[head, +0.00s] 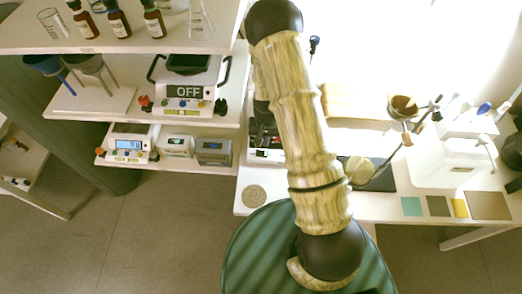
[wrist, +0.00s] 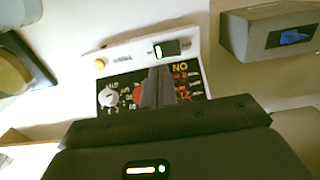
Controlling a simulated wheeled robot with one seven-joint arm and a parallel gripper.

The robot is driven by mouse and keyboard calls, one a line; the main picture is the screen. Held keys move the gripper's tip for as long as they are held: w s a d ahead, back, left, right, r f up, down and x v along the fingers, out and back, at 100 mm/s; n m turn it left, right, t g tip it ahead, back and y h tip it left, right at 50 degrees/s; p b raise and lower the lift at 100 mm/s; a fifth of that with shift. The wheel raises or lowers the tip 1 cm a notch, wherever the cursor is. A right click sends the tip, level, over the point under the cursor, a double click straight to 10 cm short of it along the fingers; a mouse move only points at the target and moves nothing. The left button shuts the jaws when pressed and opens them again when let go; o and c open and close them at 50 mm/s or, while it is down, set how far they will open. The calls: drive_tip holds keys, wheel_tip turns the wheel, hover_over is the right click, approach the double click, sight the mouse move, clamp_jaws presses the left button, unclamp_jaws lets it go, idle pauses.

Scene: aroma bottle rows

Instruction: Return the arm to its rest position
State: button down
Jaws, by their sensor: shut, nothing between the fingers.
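My arm (head: 300,120) rises across the middle of the head view, its upper links bent over toward the white table. In the head view my gripper is mostly hidden behind the arm. In the wrist view my gripper (wrist: 158,88) has its dark fingers together with nothing between them. The fingers show in front of a white device (wrist: 125,55) with a black panel, a red knob and a white knob. I cannot tell whether they touch it.
Brown bottles (head: 118,22) and glassware stand on the top shelf (head: 130,42) at left. Devices, one reading OFF (head: 188,92), fill the lower shelves. A grey box (wrist: 268,32) is right of the fingers. A wooden board (head: 350,102) and coloured squares lie on the table (head: 385,208).

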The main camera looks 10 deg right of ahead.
drive_tip(key=shift+r, duration=0.35)
idle(0.3)
drive_tip(key=s+r+n+t, duration=0.1)
drive_tip(key=s+r, duration=0.6)
drive_tip(key=r, duration=0.5)
drive_tip(key=s+r+n+t, duration=0.1)
drive_tip(key=s+r+n, duration=0.1)
drive_tip(key=s+r, duration=0.5)
wheel_tip(320, 180, up, 6)
drive_tip(key=shift+s+r+n+t, duration=0.2)
drive_tip(key=shift+n+t, duration=0.1)
drive_tip(key=c, duration=2.2)
unclamp_jaws()
